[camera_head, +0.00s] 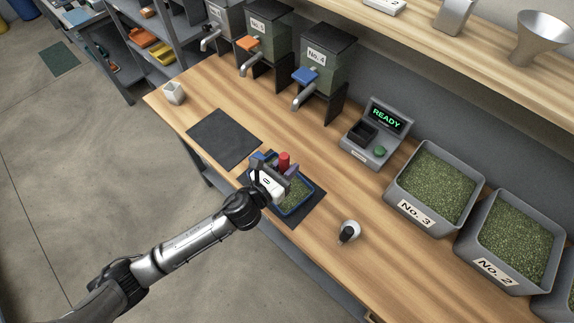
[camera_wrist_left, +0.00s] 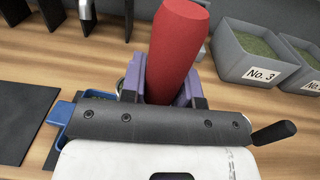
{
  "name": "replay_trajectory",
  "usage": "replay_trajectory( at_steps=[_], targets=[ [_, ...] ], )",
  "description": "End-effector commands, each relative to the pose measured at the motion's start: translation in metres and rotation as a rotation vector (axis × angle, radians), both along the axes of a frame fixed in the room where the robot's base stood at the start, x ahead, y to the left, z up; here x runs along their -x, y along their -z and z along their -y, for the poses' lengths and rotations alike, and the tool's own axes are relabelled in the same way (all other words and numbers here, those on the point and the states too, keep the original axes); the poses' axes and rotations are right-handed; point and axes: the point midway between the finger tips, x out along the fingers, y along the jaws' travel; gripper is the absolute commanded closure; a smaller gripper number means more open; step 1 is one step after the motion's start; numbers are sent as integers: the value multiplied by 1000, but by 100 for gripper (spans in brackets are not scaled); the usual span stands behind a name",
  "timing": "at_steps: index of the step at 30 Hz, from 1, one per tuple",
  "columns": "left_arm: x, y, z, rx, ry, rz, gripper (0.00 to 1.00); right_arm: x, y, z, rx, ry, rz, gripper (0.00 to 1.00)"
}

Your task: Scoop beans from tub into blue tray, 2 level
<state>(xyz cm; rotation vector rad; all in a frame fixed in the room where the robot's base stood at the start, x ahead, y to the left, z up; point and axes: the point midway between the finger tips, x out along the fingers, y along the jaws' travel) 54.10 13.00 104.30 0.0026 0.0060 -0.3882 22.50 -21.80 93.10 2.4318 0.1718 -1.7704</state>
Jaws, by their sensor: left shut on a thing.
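My left gripper (camera_head: 277,175) is over the blue tray (camera_head: 305,206) and shut on a red handle (camera_head: 284,160). In the left wrist view the red handle (camera_wrist_left: 178,45) stands up between the purple finger pads of my left gripper (camera_wrist_left: 165,85). I take it for the scoop's handle; the scoop's bowl is hidden. Green beans (camera_head: 293,196) show in the tray, partly covered by the gripper. A blue tray edge (camera_wrist_left: 59,112) shows in the left wrist view. Bean-filled grey tubs marked No. 3 (camera_head: 398,204) and No. 2 (camera_head: 478,257) stand to the right. My right gripper is not in view.
A scale-like device (camera_head: 376,152) reading READY stands behind the tray. A dark mat (camera_head: 224,139) lies bare to its left. A small white and black object (camera_head: 349,232) stands to its right. Several bean dispensers (camera_head: 325,62) line the back. A small white cup (camera_head: 174,93) stands far left.

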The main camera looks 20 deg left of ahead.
Motion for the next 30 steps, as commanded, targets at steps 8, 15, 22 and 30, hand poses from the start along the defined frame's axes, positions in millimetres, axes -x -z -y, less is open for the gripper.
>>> replay_trajectory(
  at_steps=[8, 15, 22, 30],
  targets=[
    [0, 4, -1, 24, 0, -10, 99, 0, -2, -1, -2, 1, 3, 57],
    [-2, 19, -7, 171, -1, -70, 99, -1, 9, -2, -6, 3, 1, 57],
    [-5, 33, -13, 320, -1, -127, 99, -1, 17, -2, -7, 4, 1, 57],
    [-9, 38, -25, 567, -2, -228, 99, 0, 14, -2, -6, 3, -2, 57]
  ],
)
